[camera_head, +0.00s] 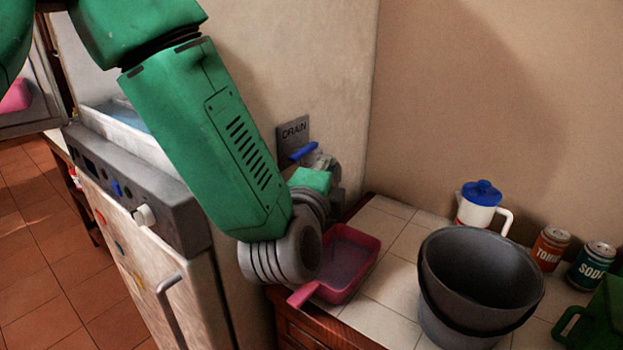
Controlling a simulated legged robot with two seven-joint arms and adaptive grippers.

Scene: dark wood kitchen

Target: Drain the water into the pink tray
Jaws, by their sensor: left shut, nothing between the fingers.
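The pink tray (371,262) with a handle sits on the tiled counter at the wall, partly behind my left wrist. Its inside shows a flat bluish-grey surface that looks like water. A drain valve with a blue lever (303,151) is on the wall above the tray, below a grey plate reading DRAIN (293,131). My left gripper (325,164) is shut and empty, close beside the lever; I cannot tell whether it touches it. The valve's outlet is hidden behind my arm. My right gripper is not in view.
Dark buckets (450,300), nested, stand on the counter (395,226) right of the tray. Behind are a white jug with blue lid (478,212), a tonic can (550,249) and a soda can (590,266). A green container (603,318) is at lower right. A white appliance (150,265) stands left.

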